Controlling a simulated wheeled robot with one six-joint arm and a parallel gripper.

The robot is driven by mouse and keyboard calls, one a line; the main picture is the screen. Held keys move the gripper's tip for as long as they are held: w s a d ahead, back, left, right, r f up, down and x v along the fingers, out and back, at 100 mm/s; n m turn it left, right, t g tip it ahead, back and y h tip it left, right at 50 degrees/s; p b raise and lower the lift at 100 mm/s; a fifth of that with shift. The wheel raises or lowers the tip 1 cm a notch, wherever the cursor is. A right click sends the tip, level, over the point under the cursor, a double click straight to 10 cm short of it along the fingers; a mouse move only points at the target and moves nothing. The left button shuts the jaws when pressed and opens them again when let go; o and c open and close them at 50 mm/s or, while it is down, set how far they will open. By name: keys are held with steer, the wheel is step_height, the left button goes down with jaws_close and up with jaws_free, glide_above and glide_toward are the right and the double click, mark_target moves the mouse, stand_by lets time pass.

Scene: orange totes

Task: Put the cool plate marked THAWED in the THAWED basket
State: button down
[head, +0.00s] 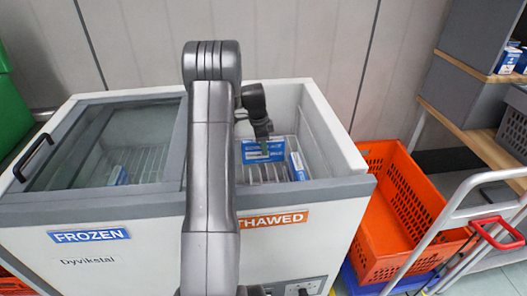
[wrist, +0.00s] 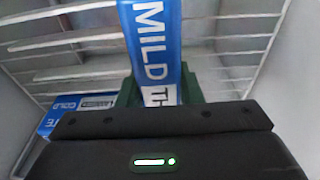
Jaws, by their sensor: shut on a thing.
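The chest freezer (head: 110,212) has an orange THAWED label (head: 274,219) at the right and a blue FROZEN label (head: 89,236) at the left. My gripper (head: 264,147) is inside the open right part. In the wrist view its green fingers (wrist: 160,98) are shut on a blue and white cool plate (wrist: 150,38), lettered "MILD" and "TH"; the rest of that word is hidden. The head view shows this blue plate (head: 250,152) at the fingers. A second blue plate (head: 297,166) stands beside it in the wire basket (head: 262,177).
A sliding glass lid (head: 105,145) covers the freezer's left part, where another blue plate shows beneath. An empty orange crate (head: 372,235) stands right of the freezer. A trolley rail (head: 450,215) and wooden shelf (head: 470,140) are further right. The freezer walls surround my gripper.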

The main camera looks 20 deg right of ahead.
steer(key=shift+f, duration=1)
steer(key=shift+f, duration=0.2)
steer(key=c, duration=1)
jaws_free()
steer(key=shift+r, duration=0.1)
steer(key=r, duration=0.4)
steer(key=a+r+p, duration=0.1)
steer(key=r, duration=0.7)
steer(key=shift+w+a, duration=0.2)
steer(key=shift+a, duration=0.15)
